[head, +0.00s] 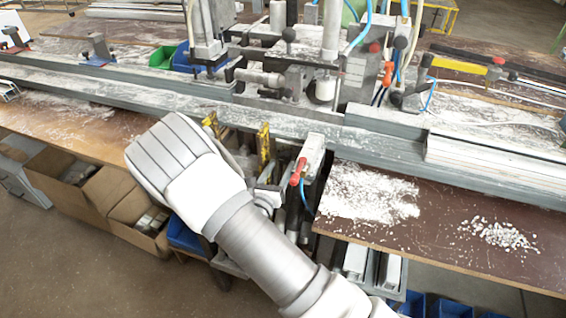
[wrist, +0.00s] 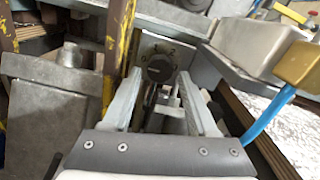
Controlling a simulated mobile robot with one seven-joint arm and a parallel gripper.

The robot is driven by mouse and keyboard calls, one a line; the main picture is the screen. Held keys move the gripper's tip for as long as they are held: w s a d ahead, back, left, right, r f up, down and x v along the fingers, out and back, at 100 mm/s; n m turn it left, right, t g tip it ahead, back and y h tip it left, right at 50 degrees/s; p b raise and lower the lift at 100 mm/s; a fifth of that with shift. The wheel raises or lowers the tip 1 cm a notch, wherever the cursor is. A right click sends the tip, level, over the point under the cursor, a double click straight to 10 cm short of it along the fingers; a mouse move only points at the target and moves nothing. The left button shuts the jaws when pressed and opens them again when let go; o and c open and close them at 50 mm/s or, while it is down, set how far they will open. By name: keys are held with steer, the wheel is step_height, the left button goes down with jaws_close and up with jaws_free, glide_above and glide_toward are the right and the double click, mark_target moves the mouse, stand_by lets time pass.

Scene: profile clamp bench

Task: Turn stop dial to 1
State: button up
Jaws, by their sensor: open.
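The stop dial (wrist: 158,68) is a dark round knob on a light grey plate with small marks around it. Nothing shows between the fingertips, and I see no contact with the knob. In the head view my arm reaches in from the lower right; my fingertips and the dial cannot be made out there.
Worn yellow posts (wrist: 118,40) stand close left of the fingers; a yellow post (head: 264,145) also shows in the head view. A red-handled lever (head: 298,171) and blue hose (wrist: 268,115) are at the right. A long grey profile rail (head: 160,105) crosses behind my arm.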

mark_target(285, 157)
steer(key=shift+x, duration=1.45)
jaws_close()
